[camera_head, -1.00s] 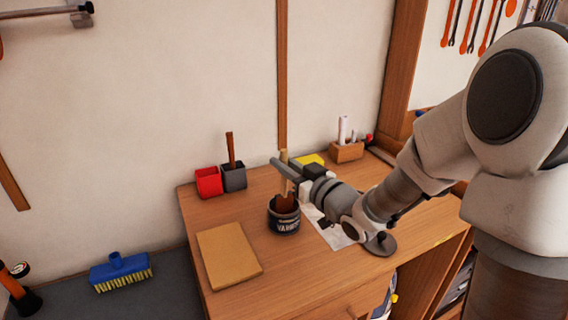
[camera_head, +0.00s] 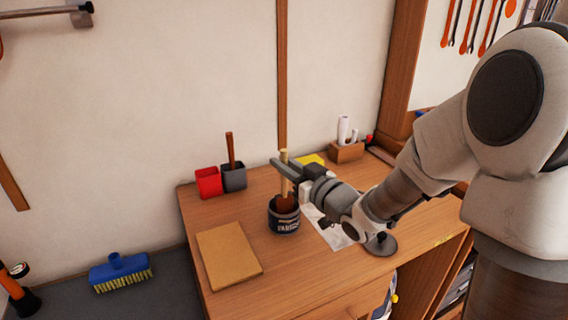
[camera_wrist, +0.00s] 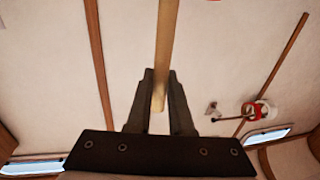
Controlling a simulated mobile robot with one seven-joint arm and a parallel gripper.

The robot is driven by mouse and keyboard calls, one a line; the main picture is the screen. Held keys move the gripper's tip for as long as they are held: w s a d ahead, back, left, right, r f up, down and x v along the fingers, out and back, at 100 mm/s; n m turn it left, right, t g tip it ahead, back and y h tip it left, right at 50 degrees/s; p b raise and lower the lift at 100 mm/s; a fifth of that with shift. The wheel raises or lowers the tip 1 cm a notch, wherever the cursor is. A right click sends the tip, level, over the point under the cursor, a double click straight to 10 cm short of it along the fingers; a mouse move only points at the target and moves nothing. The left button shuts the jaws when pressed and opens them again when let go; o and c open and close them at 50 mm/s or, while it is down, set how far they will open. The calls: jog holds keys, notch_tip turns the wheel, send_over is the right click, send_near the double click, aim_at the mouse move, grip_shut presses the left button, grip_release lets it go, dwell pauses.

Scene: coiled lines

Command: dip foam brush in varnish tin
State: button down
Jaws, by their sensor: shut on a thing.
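The varnish tin (camera_head: 284,222) is dark with a pale label and stands on the desk right of the tan board. My gripper (camera_head: 286,168) is above the tin and shut on the pale wooden handle of the foam brush (camera_head: 284,158). The brush is nearly upright, and its lower end is over or in the tin's mouth; its foam tip cannot be told from the brown inside the tin. In the wrist view the handle (camera_wrist: 165,50) runs up from between the two fingers (camera_wrist: 160,95).
A tan board (camera_head: 229,255) lies at the desk's left front. A wooden block holder (camera_head: 346,151) is at the back right. A pale sheet (camera_head: 333,234) lies right of the tin.

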jog(key=shift+r+p, duration=2.7)
jog(key=shift+r, duration=0.75)
jog(key=shift+w, duration=0.1)
